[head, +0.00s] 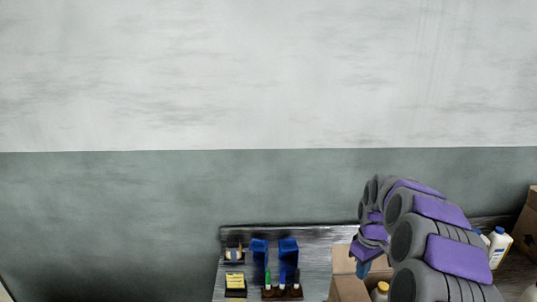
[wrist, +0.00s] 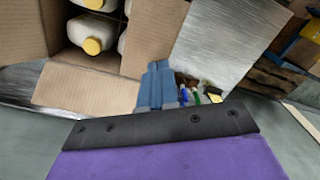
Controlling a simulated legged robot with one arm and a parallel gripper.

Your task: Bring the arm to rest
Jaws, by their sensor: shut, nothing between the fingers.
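My arm shows in the head view at the lower right, grey with purple covers, bent over the table. My gripper (head: 364,267) is at its far end, blue and partly hidden by my arm, in front of or above an open cardboard box (head: 347,289). In the wrist view my gripper (wrist: 158,66) has its two blue fingers together with nothing between them. The cardboard box (wrist: 85,90) lies just beyond and to the left of the fingers there, with white bottles with yellow caps (wrist: 93,46) inside.
A dark metal table (head: 310,238) runs along the green and white wall. Blue bins (head: 289,248), a yellow note pad (head: 235,281) and a rack of markers (head: 282,293) stand on it. A white bottle (head: 498,247) and another box (head: 527,225) are at right.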

